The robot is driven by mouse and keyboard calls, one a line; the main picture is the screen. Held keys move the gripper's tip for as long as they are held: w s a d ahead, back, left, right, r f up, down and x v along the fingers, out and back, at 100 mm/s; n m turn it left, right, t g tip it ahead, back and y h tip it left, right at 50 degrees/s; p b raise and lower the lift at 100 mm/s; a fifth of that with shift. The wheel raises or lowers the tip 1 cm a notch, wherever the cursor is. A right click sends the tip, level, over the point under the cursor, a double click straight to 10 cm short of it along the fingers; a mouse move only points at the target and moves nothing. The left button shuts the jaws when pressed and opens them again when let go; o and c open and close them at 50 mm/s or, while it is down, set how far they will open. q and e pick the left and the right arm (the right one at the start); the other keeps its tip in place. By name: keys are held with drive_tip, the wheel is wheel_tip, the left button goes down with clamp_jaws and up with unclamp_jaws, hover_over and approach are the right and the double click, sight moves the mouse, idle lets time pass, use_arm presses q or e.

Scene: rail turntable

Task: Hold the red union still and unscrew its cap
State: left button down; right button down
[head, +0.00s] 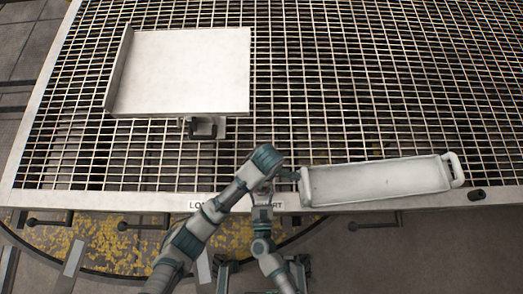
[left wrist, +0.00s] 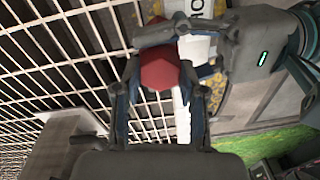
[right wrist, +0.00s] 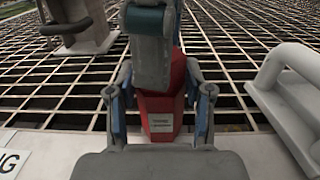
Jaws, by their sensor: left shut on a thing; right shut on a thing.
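The red union shows in the left wrist view (left wrist: 162,70) as a faceted red piece between the fingers of my left gripper (left wrist: 162,85), which is shut on it. In the right wrist view, a red body with a small pale label (right wrist: 160,118) stands between the fingers of my right gripper (right wrist: 158,105), which is shut on it. A grey and teal part of my other arm covers its upper end there. I cannot tell where the cap meets the body. In the head view my arms meet at the grating's front edge and hide the union.
A metal grating (head: 330,100) with a pale front rim fills the scene. A white plate (head: 185,70) stands at the back left above a dark fixture (head: 205,128). A long pale tray (head: 375,182) with an end handle lies close to the right of my arms.

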use_arm(q)
drive_tip(key=shift+f+n, duration=0.2)
drive_tip(key=shift+n, duration=1)
use_arm(e)
drive_tip(key=shift+a+r, duration=0.1)
drive_tip(key=shift+r, duration=0.1)
use_arm(q)
drive_tip(key=shift+n, duration=0.7)
drive_tip(key=shift+w+r, duration=0.1)
drive_tip(key=shift+r, duration=0.1)
use_arm(e)
drive_tip(key=shift+w, duration=0.1)
use_arm(q)
drive_tip(key=shift+w+d+r, duration=0.1)
drive_tip(key=shift+r, duration=0.7)
use_arm(e)
drive_tip(key=shift+f, duration=0.15)
use_arm(q)
drive_tip(key=shift+r, duration=0.15)
drive_tip(key=shift+r, duration=0.55)
